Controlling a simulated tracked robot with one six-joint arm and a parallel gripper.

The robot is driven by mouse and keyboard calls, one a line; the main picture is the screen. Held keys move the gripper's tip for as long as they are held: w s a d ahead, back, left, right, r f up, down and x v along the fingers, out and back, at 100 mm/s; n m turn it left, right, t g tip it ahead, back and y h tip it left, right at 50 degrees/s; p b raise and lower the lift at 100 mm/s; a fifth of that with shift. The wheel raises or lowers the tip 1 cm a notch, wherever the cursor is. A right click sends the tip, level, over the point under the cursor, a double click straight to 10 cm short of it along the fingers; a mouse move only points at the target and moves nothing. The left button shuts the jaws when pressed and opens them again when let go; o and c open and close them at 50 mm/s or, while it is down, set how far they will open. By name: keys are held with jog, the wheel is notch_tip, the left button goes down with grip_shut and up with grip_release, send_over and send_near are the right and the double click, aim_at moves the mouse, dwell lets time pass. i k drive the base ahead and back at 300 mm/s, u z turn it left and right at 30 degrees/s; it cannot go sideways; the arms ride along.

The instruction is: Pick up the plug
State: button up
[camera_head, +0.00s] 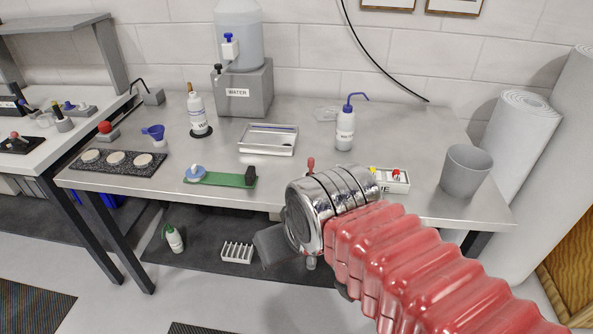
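My arm, with a red ribbed sleeve and a chrome wrist, reaches in from the lower right. My gripper (272,245) shows as a grey finger part at the wrist's left, in front of the table's front edge. Its fingertips are not clear, and I see nothing held in it. I cannot tell for certain which thing is the plug. A small black block (250,175) stands on the right end of a green board (222,180), with a blue and white round piece (195,173) on its left end. The gripper appears below and right of this board.
The metal table (270,200) holds a shallow tray (268,139), wash bottles (345,124), a water dispenser (243,90) and a grey cup (466,171). A black slab with round pads (116,162) lies left.

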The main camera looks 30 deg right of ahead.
aim_at(310, 161)
jog(key=z, duration=0.05)
jog(key=i, duration=1)
jog(key=u, duration=0.05)
